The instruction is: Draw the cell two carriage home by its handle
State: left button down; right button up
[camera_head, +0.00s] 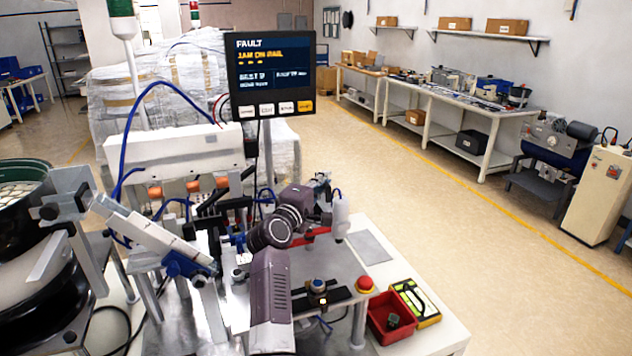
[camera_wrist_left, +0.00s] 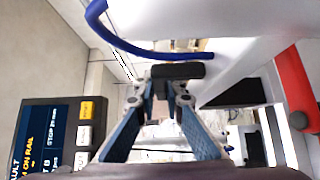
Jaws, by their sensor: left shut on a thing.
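My left gripper (camera_head: 322,186) reaches out over the machine, beyond my wrist. In the left wrist view, its blue fingers (camera_wrist_left: 160,92) come together on a small part by a black bar (camera_wrist_left: 178,70), which looks like the carriage handle. The rest of the carriage is mostly hidden and I cannot tell its exact position. A white cylinder (camera_head: 340,215) with a blue tube stands just right of the gripper, and a red bar (camera_head: 317,235) lies below. My right gripper is not in view.
The screen (camera_head: 271,75) reads FAULT and a jam on rail; it also shows close by in the left wrist view (camera_wrist_left: 60,135). A feeder bowl (camera_head: 25,190) stands left.

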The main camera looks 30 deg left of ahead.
pick_arm(q)
jog(key=shift+d, duration=0.15)
jog(key=c, duration=2.3)
grip_release()
jog(key=shift+w, duration=0.1)
jog(key=shift+w+d, duration=0.15)
jog(key=shift+s, duration=0.55)
jog(key=s, duration=1.1)
jog(key=shift+d, duration=0.45)
